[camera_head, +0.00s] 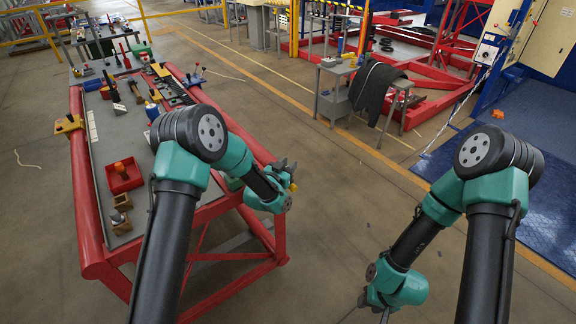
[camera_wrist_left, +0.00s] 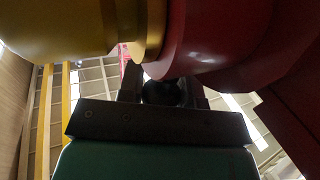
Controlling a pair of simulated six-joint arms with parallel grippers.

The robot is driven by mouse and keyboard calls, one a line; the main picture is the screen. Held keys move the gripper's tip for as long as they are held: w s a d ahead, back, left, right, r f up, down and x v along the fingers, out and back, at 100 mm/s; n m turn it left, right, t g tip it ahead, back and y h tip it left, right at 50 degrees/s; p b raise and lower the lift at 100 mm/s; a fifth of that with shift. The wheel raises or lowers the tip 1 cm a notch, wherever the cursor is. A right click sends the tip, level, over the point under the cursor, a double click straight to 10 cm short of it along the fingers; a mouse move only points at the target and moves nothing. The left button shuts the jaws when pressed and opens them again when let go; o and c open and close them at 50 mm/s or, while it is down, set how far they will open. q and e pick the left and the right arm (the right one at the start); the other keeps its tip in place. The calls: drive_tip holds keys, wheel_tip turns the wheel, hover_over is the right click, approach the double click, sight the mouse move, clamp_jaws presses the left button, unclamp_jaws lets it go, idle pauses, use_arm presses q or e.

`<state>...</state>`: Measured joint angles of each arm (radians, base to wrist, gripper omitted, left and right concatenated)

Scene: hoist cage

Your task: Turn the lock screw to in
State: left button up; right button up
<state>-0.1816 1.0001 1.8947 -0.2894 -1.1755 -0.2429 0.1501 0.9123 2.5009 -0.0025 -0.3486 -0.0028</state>
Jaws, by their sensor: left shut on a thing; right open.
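My left gripper (camera_head: 286,172) is at the right side of the red-framed workbench (camera_head: 90,225), beside a small yellow part (camera_head: 293,187). In the left wrist view its two fingers (camera_wrist_left: 162,92) are shut on a dark, round knob (camera_wrist_left: 160,92), which looks like the lock screw. The knob sits just under a large red cylindrical body (camera_wrist_left: 215,40) with a yellow collar and yellow cylinder (camera_wrist_left: 60,28) to its left. Which way the screw is turned cannot be seen. My right gripper (camera_head: 380,312) is open and empty, low over the floor, partly cut off by the frame's bottom edge.
On the bench are a red tray (camera_head: 121,176), small wooden blocks (camera_head: 121,222) and several tools. A grey side table (camera_head: 335,95) with a dark cloth (camera_head: 374,88) stands farther back. The floor between my arms is clear.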

use_arm(q)
drive_tip(key=shift+c, duration=1.4)
drive_tip(key=shift+m+g+h, duration=0.3)
drive_tip(key=shift+m+h, duration=0.1)
drive_tip(key=shift+h, duration=0.1)
drive_tip(key=shift+s+d+m+g+h, duration=0.1)
drive_tip(key=shift+m+g+h, duration=0.5)
drive_tip(key=shift+h, duration=0.15)
drive_tip(key=shift+s+d+m+g+h, duration=0.1)
drive_tip(key=shift+m+g+h, duration=0.45)
drive_tip(key=shift+h, duration=0.2)
drive_tip(key=o, duration=0.9)
drive_tip(key=shift+c, duration=0.2)
